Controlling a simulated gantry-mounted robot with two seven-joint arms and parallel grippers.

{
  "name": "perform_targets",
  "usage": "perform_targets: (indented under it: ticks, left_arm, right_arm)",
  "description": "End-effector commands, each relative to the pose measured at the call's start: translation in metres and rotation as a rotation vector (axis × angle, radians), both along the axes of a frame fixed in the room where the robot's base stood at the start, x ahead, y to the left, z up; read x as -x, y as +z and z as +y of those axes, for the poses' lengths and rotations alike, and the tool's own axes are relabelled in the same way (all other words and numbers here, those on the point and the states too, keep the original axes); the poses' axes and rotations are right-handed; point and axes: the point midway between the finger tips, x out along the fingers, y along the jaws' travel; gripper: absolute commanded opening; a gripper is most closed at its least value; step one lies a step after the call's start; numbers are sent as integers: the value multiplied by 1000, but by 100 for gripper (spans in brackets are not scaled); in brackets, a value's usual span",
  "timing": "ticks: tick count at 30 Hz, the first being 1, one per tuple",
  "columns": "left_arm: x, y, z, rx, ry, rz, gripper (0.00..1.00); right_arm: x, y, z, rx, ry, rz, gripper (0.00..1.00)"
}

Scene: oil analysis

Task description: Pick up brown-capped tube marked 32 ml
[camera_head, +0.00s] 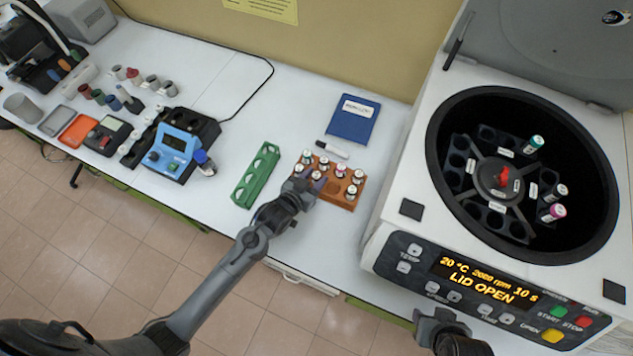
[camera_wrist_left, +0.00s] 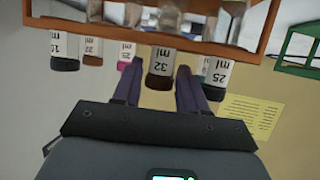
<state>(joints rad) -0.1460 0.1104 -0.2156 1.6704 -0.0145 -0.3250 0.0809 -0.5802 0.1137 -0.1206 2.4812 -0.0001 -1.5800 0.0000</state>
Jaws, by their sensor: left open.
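The tube marked 32 ml (camera_wrist_left: 162,66) has a dark brown cap and stands in the orange-brown rack (camera_wrist_left: 245,50), which shows upside down in the left wrist view. My left gripper (camera_wrist_left: 159,72) is open, with one purple finger on each side of that cap in the picture. Contact cannot be told. In the head view, my left gripper (camera_head: 308,184) is over the near left part of the wooden rack (camera_head: 343,203) and hides some of its tubes. My right gripper (camera_head: 437,321) is at the bottom edge beside the centrifuge; its fingers are unclear.
Neighbouring tubes marked 25 ml (camera_wrist_left: 216,76) and 27 ml (camera_wrist_left: 92,50) stand close by. A green rack (camera_head: 256,176) is left of the wooden rack. A marker (camera_head: 332,149) and blue book (camera_head: 353,119) lie behind. The open centrifuge (camera_head: 400,245) stands right, holding several tubes.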

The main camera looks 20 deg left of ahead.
Motion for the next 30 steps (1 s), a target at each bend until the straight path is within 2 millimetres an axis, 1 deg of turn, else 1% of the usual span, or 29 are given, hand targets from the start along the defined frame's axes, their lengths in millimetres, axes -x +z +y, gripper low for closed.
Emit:
perform_targets:
  ticks: [1,4,11,12,19,26,30]
  left_arm:
    - [-5,-2,-1,0,0,0,42]
    - [-10,-4,-2,0,0,0,42]
    - [-11,-5,-2,-1,0,1,42]
    - [-11,-5,-2,-1,0,1,40]
    - [-11,-5,-2,-1,0,1,6]
    - [-11,-4,-2,-1,0,0,6]
    - [-11,5,-2,0,0,-2,6]
  right_arm:
    - [0,0,0,0,0,0,43]
    - [0,0,0,0,0,0,43]
    - [0,-1,-1,3,1,1,43]
    - [0,-1,-1,4,2,0,43]
    - [0,-1,-3,12,7,1,43]
    - [0,-1,-3,12,7,1,43]
    - [0,0,-3,10,5,0,43]
